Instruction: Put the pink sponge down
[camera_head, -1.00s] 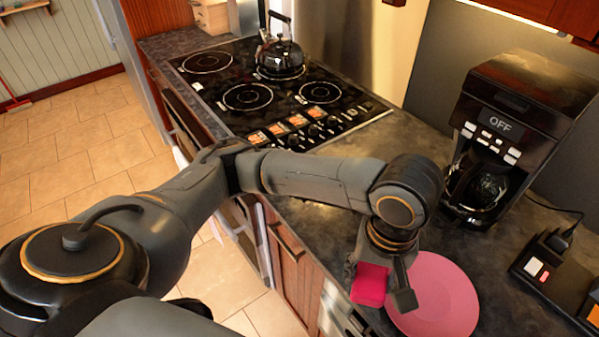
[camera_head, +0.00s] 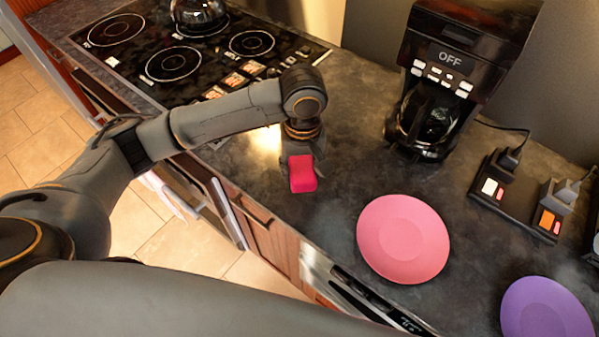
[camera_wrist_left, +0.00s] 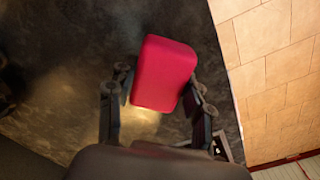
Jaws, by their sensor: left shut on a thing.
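The pink sponge (camera_head: 302,173) is a small, deep pink block at the end of my left arm in the head view. My left gripper (camera_head: 300,160) is shut on it, over the dark countertop between the stove and the pink plate. In the left wrist view the sponge (camera_wrist_left: 163,74) sits between the two fingers of the left gripper (camera_wrist_left: 157,90), slightly tilted, with the countertop behind it. I cannot tell whether the sponge touches the counter. My right gripper is not in view.
A pink plate (camera_head: 403,239) lies on the counter (camera_head: 345,165), and a purple plate (camera_head: 546,312) lies at the lower right. A coffee maker (camera_head: 450,75) stands behind. The stove (camera_head: 180,60) is at the upper left. Bare counter surrounds the sponge; its front edge is close.

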